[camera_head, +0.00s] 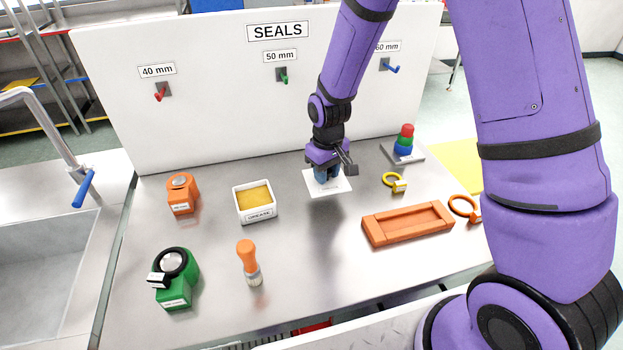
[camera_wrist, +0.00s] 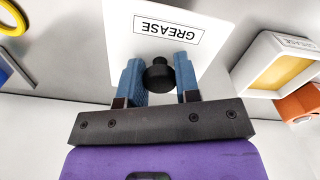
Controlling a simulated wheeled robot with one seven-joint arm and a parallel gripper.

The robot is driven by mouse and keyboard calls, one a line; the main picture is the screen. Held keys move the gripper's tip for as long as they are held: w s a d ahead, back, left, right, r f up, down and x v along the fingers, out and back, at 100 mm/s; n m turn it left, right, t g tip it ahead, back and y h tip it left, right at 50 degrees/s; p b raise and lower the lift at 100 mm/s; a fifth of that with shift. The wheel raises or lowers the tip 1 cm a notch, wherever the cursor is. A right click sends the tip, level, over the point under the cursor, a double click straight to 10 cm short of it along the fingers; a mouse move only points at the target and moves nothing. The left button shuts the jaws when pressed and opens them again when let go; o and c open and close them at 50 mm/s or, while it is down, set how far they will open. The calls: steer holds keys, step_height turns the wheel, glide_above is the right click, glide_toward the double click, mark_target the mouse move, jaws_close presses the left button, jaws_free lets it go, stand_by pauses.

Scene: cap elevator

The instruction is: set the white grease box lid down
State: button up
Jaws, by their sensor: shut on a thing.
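The white grease box lid (camera_head: 340,187) is a flat square plate at the middle back of the steel table. My gripper (camera_head: 327,174) is shut on its black knob. In the wrist view the lid (camera_wrist: 199,55) carries a GREASE label, and the blue fingers of my gripper (camera_wrist: 159,76) stand on both sides of the knob (camera_wrist: 159,74). I cannot tell whether the lid touches the table. The white grease box (camera_head: 255,205) stands open to the left of the lid, with yellow grease in it. It also shows at the right in the wrist view (camera_wrist: 262,76).
An orange tray (camera_head: 408,224) lies to the right, with a yellow ring (camera_head: 394,181) behind it. A stack of coloured rings (camera_head: 404,143) stands at the back right. An orange block (camera_head: 182,194), a green block (camera_head: 175,282) and an orange-handled brush (camera_head: 249,264) are on the left.

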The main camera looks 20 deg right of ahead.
steer(key=w+d, duration=0.1)
steer(key=w, duration=0.4)
steer(key=w+d+f, duration=0.1)
steer(key=w, duration=0.4)
steer(key=w+d, duration=0.2)
steer(key=w, duration=0.3)
steer(key=shift+w+f, duration=0.25)
steer(key=shift+f, duration=1.75)
steer(key=o, duration=0.5)
steer(key=shift+f, duration=0.15)
steer(key=o, duration=0.4)
